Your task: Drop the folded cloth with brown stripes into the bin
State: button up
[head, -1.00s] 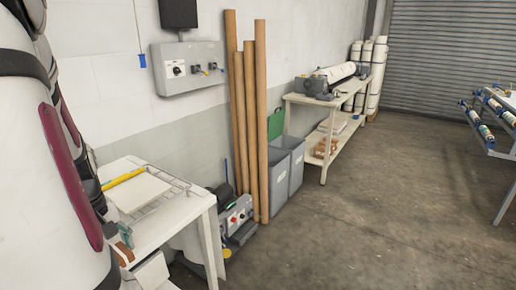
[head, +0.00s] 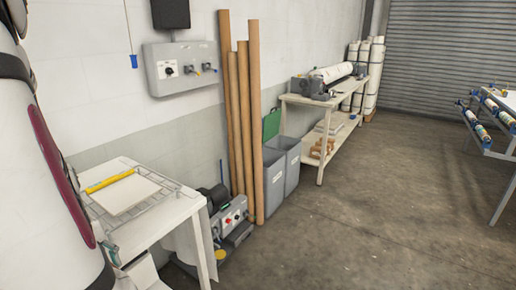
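No folded cloth with brown stripes can be made out in the head view. Two grey bins stand on the floor against the wall, beside tall brown tubes. The nearer grey bin (head: 275,190) is partly hidden by a tube, and the farther grey bin (head: 293,165) stands just behind it. A green lid (head: 271,124) stands raised at the bins' back. Both bins' insides are hidden. My arm fills the left edge of the view, and my gripper is not in view.
A white table (head: 165,222) at the lower left holds a wire rack, a white board (head: 128,194) and a yellow bar (head: 109,181). A grey motor unit (head: 230,220) sits on the floor beside it. A workbench (head: 322,105) stands farther back. The floor at centre right is clear.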

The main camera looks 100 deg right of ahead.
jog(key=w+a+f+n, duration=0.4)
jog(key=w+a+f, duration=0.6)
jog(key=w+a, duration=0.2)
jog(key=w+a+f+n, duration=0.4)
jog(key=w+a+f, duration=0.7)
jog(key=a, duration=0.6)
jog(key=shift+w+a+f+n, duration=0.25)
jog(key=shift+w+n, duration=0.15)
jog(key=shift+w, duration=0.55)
